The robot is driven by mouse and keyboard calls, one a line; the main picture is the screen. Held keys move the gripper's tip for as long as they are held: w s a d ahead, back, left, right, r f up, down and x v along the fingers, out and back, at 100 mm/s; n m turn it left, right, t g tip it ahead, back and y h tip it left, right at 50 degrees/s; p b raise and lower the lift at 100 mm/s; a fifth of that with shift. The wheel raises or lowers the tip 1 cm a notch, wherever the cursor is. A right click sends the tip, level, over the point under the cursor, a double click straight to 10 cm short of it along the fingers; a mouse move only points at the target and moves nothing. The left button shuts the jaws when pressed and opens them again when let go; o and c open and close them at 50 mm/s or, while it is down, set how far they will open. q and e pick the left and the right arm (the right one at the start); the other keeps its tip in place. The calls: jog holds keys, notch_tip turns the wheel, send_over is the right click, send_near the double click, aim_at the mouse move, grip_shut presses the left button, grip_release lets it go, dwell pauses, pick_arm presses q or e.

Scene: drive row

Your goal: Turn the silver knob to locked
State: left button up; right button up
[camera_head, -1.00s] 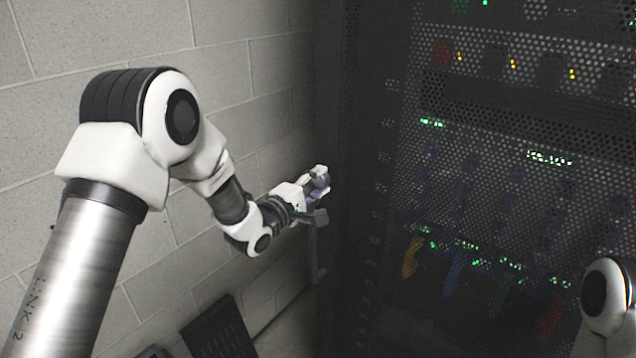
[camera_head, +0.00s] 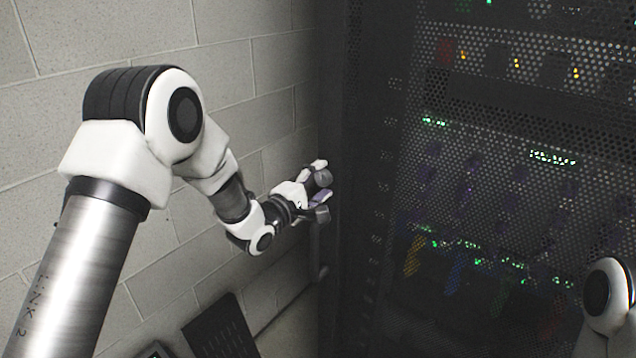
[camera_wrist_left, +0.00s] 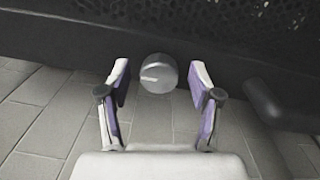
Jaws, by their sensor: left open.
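The silver knob (camera_wrist_left: 158,73) shows in the left wrist view as a round grey knob with a pale line on its face, pointing left. It sits on the dark cabinet front, between and just beyond the open fingers of my left gripper (camera_wrist_left: 158,88). Gaps show on both sides, so the fingers look apart from it. In the head view my left gripper (camera_head: 320,196) is at the left edge of the cabinet, and I cannot make out the knob clearly there. My right gripper is out of view.
The dark perforated cabinet door (camera_head: 500,200) fills the right side, with lit equipment behind it. A pale block wall (camera_head: 130,30) stands on the left. A dark handle-like part (camera_wrist_left: 265,100) shows right of the gripper in the left wrist view. A dark panel (camera_head: 222,328) lies low at the left.

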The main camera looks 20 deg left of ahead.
pick_arm(q)
jog(key=v, duration=1.2)
jog(key=s+d+f+g+y, duration=0.1)
jog(key=s+f+g, duration=0.25)
jog(key=f, duration=0.55)
jog(key=s+d+f+m+g, duration=0.15)
jog(key=s+f, duration=0.25)
jog(key=f, duration=0.5)
jog(key=s+d+f+g+y, duration=0.1)
jog(key=s+f+g, duration=0.25)
jog(key=f, duration=0.55)
jog(key=s+a+f+m+g+y, duration=0.1)
jog(key=s+f+m+g, duration=0.2)
jog(key=s, duration=0.4)
jog(key=s+a+f+m+g+y, duration=0.1)
jog(key=s+f+m+g, duration=0.2)
jog(key=s+m, duration=0.3)
jog(key=s+a+f+m+g+y, duration=0.2)
jog(key=s+f+m, duration=0.3)
jog(key=s, duration=0.5)
jog(key=shift+s+f+g+b, duration=0.2)
jog(key=shift+g+b, duration=0.1)
jog(key=shift+g, duration=0.15)
